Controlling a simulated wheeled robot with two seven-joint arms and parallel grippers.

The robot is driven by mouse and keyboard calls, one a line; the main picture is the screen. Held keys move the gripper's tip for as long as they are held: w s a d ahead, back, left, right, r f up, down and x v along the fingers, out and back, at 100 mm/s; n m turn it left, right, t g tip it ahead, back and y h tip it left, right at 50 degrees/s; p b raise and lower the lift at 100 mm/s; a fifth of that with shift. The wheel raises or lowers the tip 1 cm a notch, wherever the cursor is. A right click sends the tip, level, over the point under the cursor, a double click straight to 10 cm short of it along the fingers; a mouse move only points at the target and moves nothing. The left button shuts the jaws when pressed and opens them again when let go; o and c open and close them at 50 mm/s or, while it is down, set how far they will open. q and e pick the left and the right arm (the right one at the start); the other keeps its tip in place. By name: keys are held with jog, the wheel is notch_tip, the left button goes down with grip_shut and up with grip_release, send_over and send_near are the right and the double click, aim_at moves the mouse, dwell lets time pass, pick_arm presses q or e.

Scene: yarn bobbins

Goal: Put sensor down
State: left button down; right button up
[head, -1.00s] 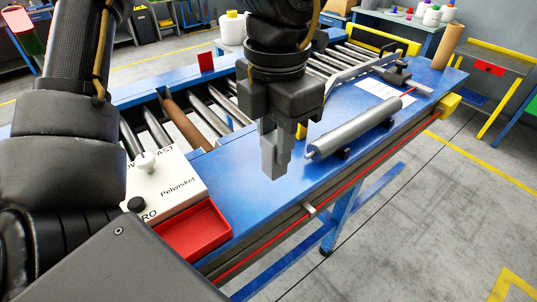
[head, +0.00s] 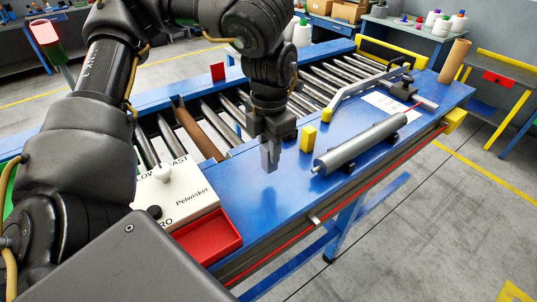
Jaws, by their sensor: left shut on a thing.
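My left gripper (head: 270,158) points down over the blue table, in front of the roller conveyor, its fingertips low over the blue top. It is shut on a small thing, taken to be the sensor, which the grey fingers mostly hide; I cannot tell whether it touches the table. A yellow block (head: 309,138) stands on the table just right of the gripper, apart from it. My right gripper is not in view.
A grey cylinder (head: 360,145) lies on supports to the right on the blue table (head: 285,205). The white control box (head: 180,200) and red tray (head: 208,238) are to the left. Conveyor rollers (head: 235,108) run behind. The table between tray and cylinder is clear.

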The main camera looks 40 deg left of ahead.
aim_at(268, 159)
pick_arm(q)
jog(key=shift+w+a+f, duration=0.15)
jog(key=shift+a+f, duration=0.05)
jog(key=shift+f, duration=0.85)
jog(key=shift+w+a+f, duration=0.15)
jog(key=shift+f, duration=0.85)
jog(key=shift+s+d, duration=0.1)
jog(key=shift+s, duration=0.05)
jog(key=c, duration=1.1)
grip_release()
jog(key=shift+f, duration=0.15)
notch_tip(268, 159, up, 12)
jog(key=shift+r, duration=0.25)
